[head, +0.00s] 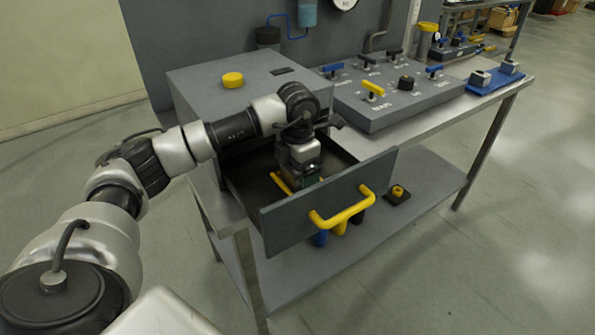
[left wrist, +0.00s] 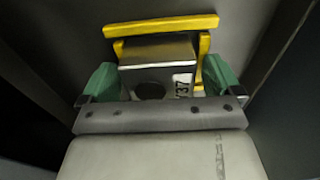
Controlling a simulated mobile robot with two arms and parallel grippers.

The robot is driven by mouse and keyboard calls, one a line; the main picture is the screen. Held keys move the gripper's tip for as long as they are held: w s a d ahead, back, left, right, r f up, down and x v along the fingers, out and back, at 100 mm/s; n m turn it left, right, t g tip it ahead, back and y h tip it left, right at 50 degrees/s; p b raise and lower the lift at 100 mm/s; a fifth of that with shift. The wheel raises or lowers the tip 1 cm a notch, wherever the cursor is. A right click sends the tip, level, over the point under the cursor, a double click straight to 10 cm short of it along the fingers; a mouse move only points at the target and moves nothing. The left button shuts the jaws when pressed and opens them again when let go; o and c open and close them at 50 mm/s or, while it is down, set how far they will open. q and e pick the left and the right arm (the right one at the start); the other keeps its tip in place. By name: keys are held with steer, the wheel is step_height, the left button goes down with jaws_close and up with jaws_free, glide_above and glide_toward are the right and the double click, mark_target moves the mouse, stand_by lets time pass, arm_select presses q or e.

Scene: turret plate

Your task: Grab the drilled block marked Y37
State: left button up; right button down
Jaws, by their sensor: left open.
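The drilled block marked Y37 (left wrist: 160,54) shows in the left wrist view as a grey block with a dark round hole and a white Y37 label. Yellow bars (left wrist: 160,25) run behind it and along its sides. My left gripper (left wrist: 160,80) is open, with one green finger on each side of the block; I cannot tell whether they touch it. In the head view my left gripper (head: 306,182) reaches down into the open drawer (head: 325,205) and hides the block. My right gripper is not in view.
The drawer has a yellow handle (head: 343,209) and walls close around the gripper. Its grey cabinet (head: 205,88) bears a yellow button (head: 233,79). To the right are a control panel (head: 400,103) and a blue tray (head: 490,84) with grey blocks.

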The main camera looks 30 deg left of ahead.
arm_select(q)
steer(key=shift+r, duration=0.1)
steer(key=c, duration=1.3)
